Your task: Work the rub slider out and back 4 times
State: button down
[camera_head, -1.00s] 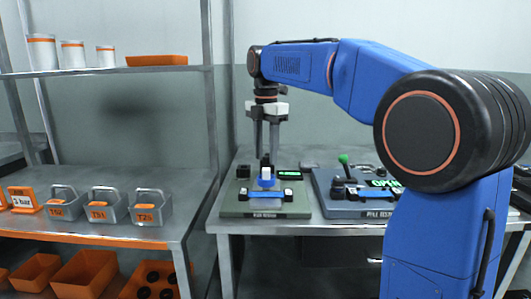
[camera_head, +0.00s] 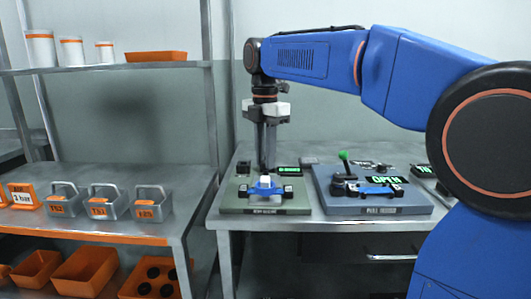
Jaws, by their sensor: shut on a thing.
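The rub slider station is a grey-green plate (camera_head: 232,207) at the left of the bench, with a dark label on its front edge. On it sit a blue carriage (camera_head: 264,192) and a white block (camera_head: 265,183). My gripper (camera_head: 267,168) points straight down just behind the white block. Its fingers are close together and shut on the slider's upright dark grip, which they mostly hide. A small green-lit display (camera_head: 289,169) stands at the station's back right; its text is too small to read.
A blue-grey station (camera_head: 375,207) with a green-knobbed lever (camera_head: 343,156) and a display reading OPEN (camera_head: 384,179) stands to the right. A shelf rack (camera_head: 195,215) at left holds grey carriers (camera_head: 152,203) and orange bins (camera_head: 84,272). My arm crosses above the bench.

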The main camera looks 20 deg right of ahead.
jog(key=shift+s+a, duration=0.1)
jog(key=shift+s, duration=0.1)
jog(key=c, duration=1.5)
grip_release()
jog(key=shift+s, duration=0.1)
jog(key=shift+c, duration=0.2)
notch_tip(320, 180, up, 17)
jog(key=shift+r, duration=0.2)
